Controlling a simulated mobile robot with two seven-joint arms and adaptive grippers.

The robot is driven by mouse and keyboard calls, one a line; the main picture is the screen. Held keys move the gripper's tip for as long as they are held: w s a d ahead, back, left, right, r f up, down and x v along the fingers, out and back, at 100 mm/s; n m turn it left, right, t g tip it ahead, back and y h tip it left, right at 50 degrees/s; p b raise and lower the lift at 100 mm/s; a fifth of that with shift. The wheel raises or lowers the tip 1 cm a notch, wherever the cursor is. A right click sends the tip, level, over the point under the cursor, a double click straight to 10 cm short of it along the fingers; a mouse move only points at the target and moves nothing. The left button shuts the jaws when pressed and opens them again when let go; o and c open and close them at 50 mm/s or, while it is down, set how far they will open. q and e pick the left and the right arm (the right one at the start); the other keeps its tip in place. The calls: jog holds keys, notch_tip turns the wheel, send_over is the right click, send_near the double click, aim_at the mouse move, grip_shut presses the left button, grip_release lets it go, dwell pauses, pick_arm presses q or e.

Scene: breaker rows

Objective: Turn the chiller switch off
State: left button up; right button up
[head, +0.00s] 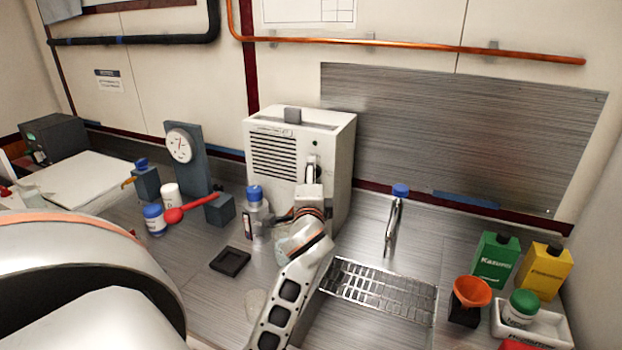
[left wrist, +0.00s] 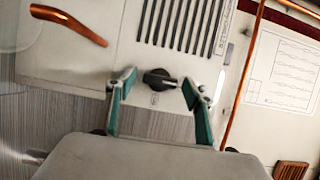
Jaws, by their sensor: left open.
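The chiller is a white box (head: 272,177) with a slotted vent on its front, standing on the counter against the wall. In the left wrist view its white front (left wrist: 100,70) fills the upper middle, with dark vent slots above the switch. The switch is a small black rotary knob (left wrist: 157,77) with a light pointer mark towards the right of that view. My left gripper (left wrist: 158,86) is open, its two green-lined fingers on either side of the knob. I cannot tell whether they touch it. In the head view my left gripper (head: 313,170) is at the chiller's front and hides the knob.
A blue-capped bottle (head: 254,205) stands close left of my left arm. A black tray (head: 231,261), a gauge stand (head: 184,150) and a red-handled lever (head: 190,208) are further left. A faucet (head: 394,215) and drain grate (head: 378,288) lie right. A copper pipe (head: 420,45) runs above.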

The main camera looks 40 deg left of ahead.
pick_arm(q)
jog(key=v, duration=0.7)
jog(key=shift+s, duration=0.15)
jog(key=shift+d, duration=0.15)
